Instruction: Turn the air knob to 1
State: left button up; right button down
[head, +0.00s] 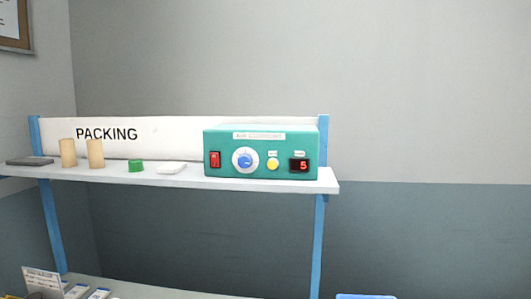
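The teal blower box (262,153) sits on the right end of the white shelf. The air knob (245,160) is blue with a pale ring around it, on the box's front face left of centre. Its pointer position is too small to read. A red digital display (300,165) at the right of the front face shows 5. A red switch (215,159) is left of the knob, and a yellow round button (272,164) is right of it. Neither of my grippers shows in the head view.
On the shelf (200,180) left of the box stand two tan cylinders (68,153), a green block (136,166), a white flat item (172,168) and a dark flat item (30,161). Blue posts (317,240) hold the shelf above a lower bench. The space before the box looks clear.

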aim_at(244, 160)
jog(key=k+l+z, duration=0.1)
jog(key=l+z, duration=0.2)
jog(key=z, duration=0.2)
jog(key=l+z, duration=0.3)
jog(key=z, duration=0.15)
